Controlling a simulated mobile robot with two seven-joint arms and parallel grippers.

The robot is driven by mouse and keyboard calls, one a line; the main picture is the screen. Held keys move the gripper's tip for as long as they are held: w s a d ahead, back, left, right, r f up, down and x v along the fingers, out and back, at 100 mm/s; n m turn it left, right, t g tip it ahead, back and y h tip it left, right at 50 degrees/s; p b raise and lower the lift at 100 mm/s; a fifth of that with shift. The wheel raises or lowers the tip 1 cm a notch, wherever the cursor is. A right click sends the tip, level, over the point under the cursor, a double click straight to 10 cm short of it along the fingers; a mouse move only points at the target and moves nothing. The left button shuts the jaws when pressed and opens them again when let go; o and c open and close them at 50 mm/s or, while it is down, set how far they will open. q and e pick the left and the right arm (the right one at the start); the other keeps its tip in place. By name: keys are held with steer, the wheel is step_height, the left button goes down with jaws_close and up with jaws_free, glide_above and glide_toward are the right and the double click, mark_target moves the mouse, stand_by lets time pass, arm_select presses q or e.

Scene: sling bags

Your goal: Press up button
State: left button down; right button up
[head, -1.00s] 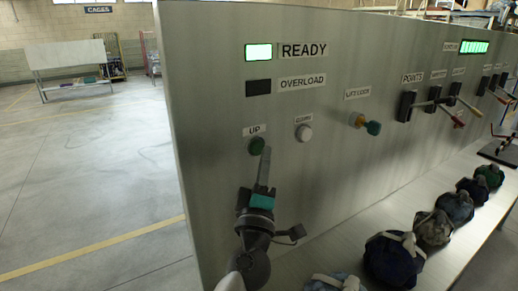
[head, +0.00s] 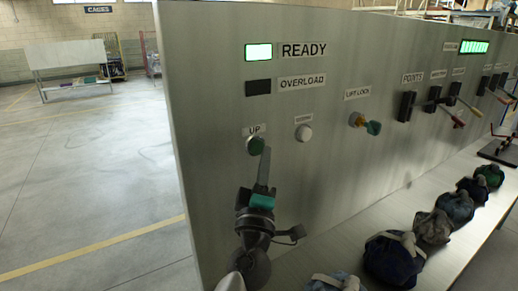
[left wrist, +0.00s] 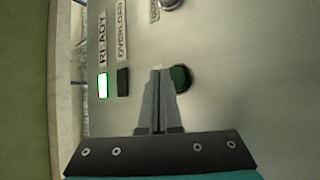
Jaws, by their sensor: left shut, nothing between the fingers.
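The green round up button (head: 255,146) sits on the grey panel under a label reading UP. It also shows in the left wrist view (left wrist: 181,78), just right of the fingertips. My left gripper (head: 265,151) is shut and empty, its fingers pointing up beside the button's right edge. In the left wrist view the closed fingers (left wrist: 157,72) partly overlap the button's left side. I cannot tell whether the tips touch the button or the panel. My right gripper is not in view.
A white button (head: 303,133) is to the right of the up button, then a lift lock key (head: 365,122) and several levers. The READY light (head: 258,51) is lit green; the OVERLOAD light (head: 258,87) is dark. Several bags stand on a shelf (head: 452,262) below.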

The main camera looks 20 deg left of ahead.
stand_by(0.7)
arm_select(q)
steer(key=shift+w+a, duration=0.3)
steer(key=shift+a, duration=0.05)
